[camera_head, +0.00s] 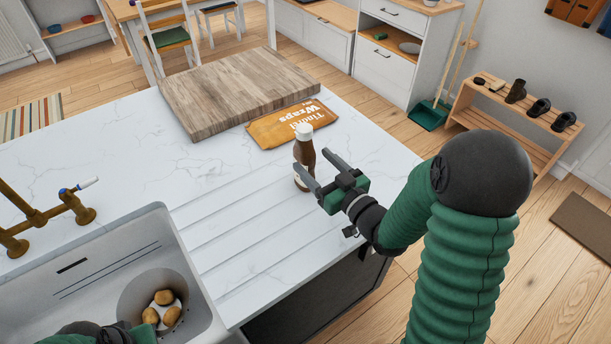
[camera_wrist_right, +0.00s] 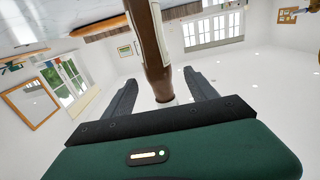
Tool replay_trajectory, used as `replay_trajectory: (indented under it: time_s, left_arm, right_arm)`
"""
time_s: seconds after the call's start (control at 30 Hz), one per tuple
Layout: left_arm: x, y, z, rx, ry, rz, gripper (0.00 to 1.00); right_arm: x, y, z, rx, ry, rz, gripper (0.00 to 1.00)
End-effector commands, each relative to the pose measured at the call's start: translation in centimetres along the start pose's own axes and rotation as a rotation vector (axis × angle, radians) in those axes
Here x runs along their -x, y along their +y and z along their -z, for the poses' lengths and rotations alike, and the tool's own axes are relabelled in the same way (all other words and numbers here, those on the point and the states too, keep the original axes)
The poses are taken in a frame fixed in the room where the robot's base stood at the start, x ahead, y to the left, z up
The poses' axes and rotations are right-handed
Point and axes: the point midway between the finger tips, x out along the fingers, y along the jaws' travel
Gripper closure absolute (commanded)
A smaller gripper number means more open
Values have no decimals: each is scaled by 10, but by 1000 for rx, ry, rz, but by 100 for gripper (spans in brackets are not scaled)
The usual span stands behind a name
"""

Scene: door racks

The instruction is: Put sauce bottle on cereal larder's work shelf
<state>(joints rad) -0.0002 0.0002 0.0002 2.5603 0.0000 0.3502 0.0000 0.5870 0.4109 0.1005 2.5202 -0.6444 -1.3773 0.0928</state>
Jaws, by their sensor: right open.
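The sauce bottle (camera_head: 303,152) is brown with a white cap. It stands upright on the white worktop, near its right edge. In the right wrist view the bottle (camera_wrist_right: 150,52) shows upside down between the spread fingers, and no firm contact is visible. Part of my left arm shows at the bottom left edge; its gripper fingers are out of view. I cannot pick out the cereal larder's work shelf for certain.
A packet of wraps (camera_head: 290,124) and a wooden board (camera_head: 238,92) lie behind the bottle. A sink (camera_head: 100,255) with potatoes (camera_head: 164,297) and a brass tap (camera_head: 75,207) are at left. A white cabinet (camera_head: 385,70) and a shoe rack (camera_head: 520,110) stand across the floor.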

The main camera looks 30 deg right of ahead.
Motion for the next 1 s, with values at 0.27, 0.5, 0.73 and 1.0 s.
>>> replay_trajectory:
  time_s: [0.27, 0.5, 0.73, 1.0]
  left_arm:
    - [-4, 0, 0, 1, 1, 0, 100]
    - [-2, 0, 0, 0, 1, 0, 100]
    - [-2, 0, 0, 0, 1, 0, 100]
    - [-2, 0, 0, 0, 1, 0, 100]
  right_arm:
    - [-30, 5, -8, -5, -1, 0, 34]
    - [-53, 5, -9, -3, -1, -1, 34]
    - [-52, 5, -9, -2, 0, -2, 45]
    - [-53, 5, -9, -2, -1, -1, 81]
